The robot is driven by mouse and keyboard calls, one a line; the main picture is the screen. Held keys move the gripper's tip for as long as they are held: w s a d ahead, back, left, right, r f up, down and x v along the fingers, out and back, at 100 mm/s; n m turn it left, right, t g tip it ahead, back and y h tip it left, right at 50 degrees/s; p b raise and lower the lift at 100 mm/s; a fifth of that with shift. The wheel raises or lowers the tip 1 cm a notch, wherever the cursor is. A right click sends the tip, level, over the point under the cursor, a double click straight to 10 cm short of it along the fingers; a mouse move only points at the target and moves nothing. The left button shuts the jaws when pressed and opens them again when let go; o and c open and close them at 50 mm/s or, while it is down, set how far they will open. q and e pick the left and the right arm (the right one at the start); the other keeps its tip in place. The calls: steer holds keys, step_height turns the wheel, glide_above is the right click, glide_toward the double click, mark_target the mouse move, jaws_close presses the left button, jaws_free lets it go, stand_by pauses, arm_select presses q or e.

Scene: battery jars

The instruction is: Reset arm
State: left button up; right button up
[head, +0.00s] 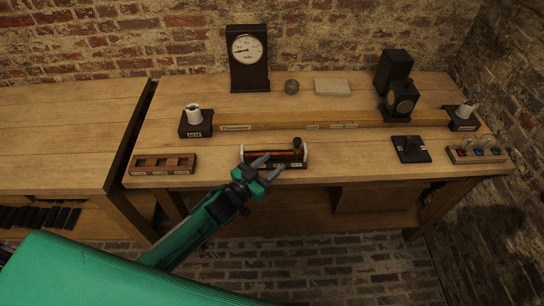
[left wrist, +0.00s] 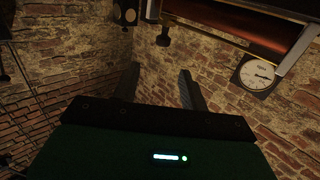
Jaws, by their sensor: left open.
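My left gripper (head: 268,168) is at the front edge of the workbench (head: 350,172), just in front of a dark device (head: 292,163) with a copper-coloured coil and a dark knob on top. Its fingers are apart with nothing between them. In the left wrist view the gripper (left wrist: 160,82) shows its two open fingers against the brick wall. The coil device (left wrist: 235,28) fills the top right of that view, close to the gripper. Whether a finger touches the device I cannot tell. My right gripper is not in view.
A slotted wooden tray (head: 161,173) lies left of the gripper. White jars on dark bases (head: 195,130) (head: 464,125) stand at both ends of a wooden rail. A dial gauge (head: 248,75) and black boxes (head: 394,68) stand behind. A black switch plate (head: 409,158) lies at right.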

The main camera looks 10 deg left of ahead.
arm_select(q)
steer(key=s+a+f+n+g+y, duration=0.1)
steer(key=s+a+g+y, duration=0.25)
steer(key=s, duration=0.65)
steer(key=s+a+f+n+g+y, duration=0.1)
steer(key=s+a+n+g+y, duration=0.3)
steer(key=s, duration=0.6)
steer(key=s+a+m+g+y, duration=0.1)
steer(key=s+a+g, duration=0.1)
steer(key=s+g, duration=0.5)
steer(key=s+f, duration=0.3)
steer(key=f, duration=2.8)
steer(key=s+a+f, duration=0.3)
steer(key=s+f, duration=1.6)
steer(key=f, duration=0.1)
steer(key=shift+s+m, duration=0.15)
steer(key=shift+m, duration=0.15)
